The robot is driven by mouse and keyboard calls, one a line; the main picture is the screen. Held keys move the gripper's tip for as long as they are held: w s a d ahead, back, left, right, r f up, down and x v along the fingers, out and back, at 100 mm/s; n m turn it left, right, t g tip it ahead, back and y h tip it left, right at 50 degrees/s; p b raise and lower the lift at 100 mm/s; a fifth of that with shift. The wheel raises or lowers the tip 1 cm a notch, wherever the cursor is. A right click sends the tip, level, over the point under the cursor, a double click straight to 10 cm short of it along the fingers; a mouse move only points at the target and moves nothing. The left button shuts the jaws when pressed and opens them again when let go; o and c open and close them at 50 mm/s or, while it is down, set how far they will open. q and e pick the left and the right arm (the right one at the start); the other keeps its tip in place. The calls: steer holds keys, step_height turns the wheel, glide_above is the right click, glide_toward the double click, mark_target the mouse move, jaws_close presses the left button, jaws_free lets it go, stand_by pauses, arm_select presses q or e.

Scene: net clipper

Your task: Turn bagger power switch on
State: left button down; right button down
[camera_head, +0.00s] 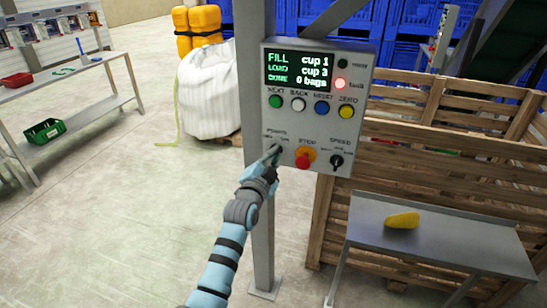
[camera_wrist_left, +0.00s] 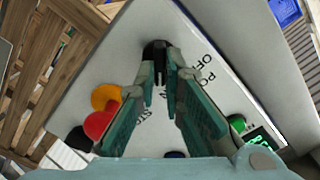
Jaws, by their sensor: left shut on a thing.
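The grey control box (camera_head: 305,170) hangs on a post, with a lit display reading FILL cup 1, LOAD cup 3, 0 bags. The power switch is at its lower left, under the POWER label. My left gripper (camera_head: 273,153) reaches it from below and hides most of it in the head view. In the left wrist view, the black power switch (camera_wrist_left: 155,47) sits between the fingertips of my left gripper (camera_wrist_left: 160,72), which is shut on it. OFF and POWER lettering shows beside it; the knob's exact setting cannot be told. My right gripper is out of view.
Right of the switch are the red stop button (camera_head: 304,157) on its yellow base and the black speed knob (camera_head: 336,161). Coloured buttons run above. A metal table (camera_head: 440,240) with a yellow object and a wooden crate (camera_head: 430,120) stand at right.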

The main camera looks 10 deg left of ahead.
arm_select(q)
steer(key=shift+f, duration=0.15)
steer(key=c, duration=1.7)
jaws_free()
steer(key=shift+s, duration=0.15)
steer(key=s, duration=1.1)
steer(key=shift+s+a, duration=0.35)
steer(key=shift+s, duration=0.05)
